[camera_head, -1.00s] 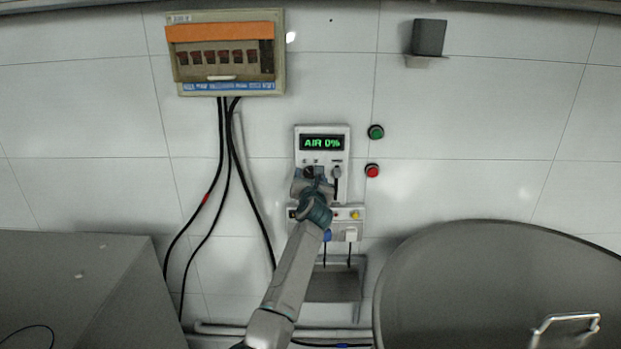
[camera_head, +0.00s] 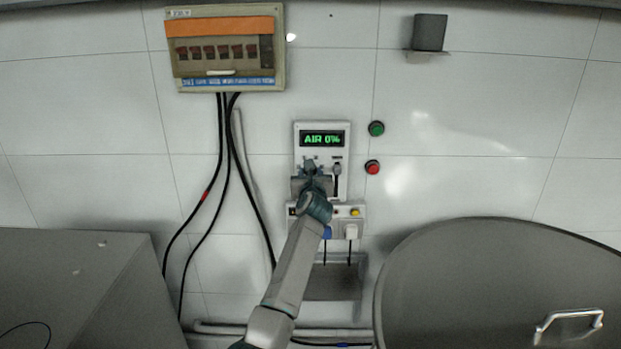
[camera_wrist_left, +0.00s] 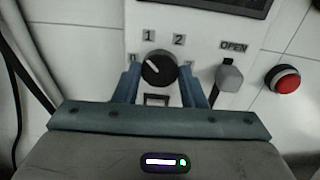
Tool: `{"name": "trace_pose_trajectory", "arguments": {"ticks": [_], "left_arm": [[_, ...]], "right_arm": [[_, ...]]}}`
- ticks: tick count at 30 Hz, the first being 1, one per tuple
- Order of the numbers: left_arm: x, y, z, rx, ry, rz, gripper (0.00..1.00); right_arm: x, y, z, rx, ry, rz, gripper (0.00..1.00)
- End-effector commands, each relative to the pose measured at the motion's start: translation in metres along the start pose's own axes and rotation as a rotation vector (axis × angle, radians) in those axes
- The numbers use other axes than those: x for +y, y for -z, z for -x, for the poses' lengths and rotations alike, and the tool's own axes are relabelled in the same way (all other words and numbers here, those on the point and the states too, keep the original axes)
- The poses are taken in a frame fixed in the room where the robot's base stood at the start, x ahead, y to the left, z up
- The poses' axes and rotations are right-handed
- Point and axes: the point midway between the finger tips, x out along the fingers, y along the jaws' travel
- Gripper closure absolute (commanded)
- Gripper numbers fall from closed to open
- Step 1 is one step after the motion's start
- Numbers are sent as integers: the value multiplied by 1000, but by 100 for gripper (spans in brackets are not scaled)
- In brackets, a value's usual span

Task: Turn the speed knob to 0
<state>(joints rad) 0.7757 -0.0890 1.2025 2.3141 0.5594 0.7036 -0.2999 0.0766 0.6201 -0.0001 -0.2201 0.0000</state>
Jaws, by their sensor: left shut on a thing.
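The speed knob (camera_wrist_left: 160,68) is a round black dial with a white pointer line on a white control panel (camera_head: 300,140). In the left wrist view its pointer slants to the upper left, and the printed marks 1 and 2 stand above it. In the head view the gripper (camera_head: 310,166) covers the knob. My right gripper is not in view.
A grey lever (camera_wrist_left: 229,77) marked OPEN is right of the knob. A red button (camera_head: 373,167) and a green button (camera_head: 376,128) are on the wall further right. A breaker box (camera_head: 228,50) hangs upper left. A large grey lid (camera_head: 480,275) fills the lower right.

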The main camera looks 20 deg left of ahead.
Motion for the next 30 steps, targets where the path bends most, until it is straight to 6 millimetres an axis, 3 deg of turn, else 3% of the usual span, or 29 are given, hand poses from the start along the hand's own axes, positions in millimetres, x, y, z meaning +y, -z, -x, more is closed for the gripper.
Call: {"name": "trace_pose_trajectory", "arguments": {"ticks": [18, 30], "left_arm": [[0, 3, 0, 33, 9, 555, 86], [0, 1, 0, 45, 11, 746, 86]], "right_arm": [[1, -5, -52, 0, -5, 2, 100], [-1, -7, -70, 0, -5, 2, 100]]}}
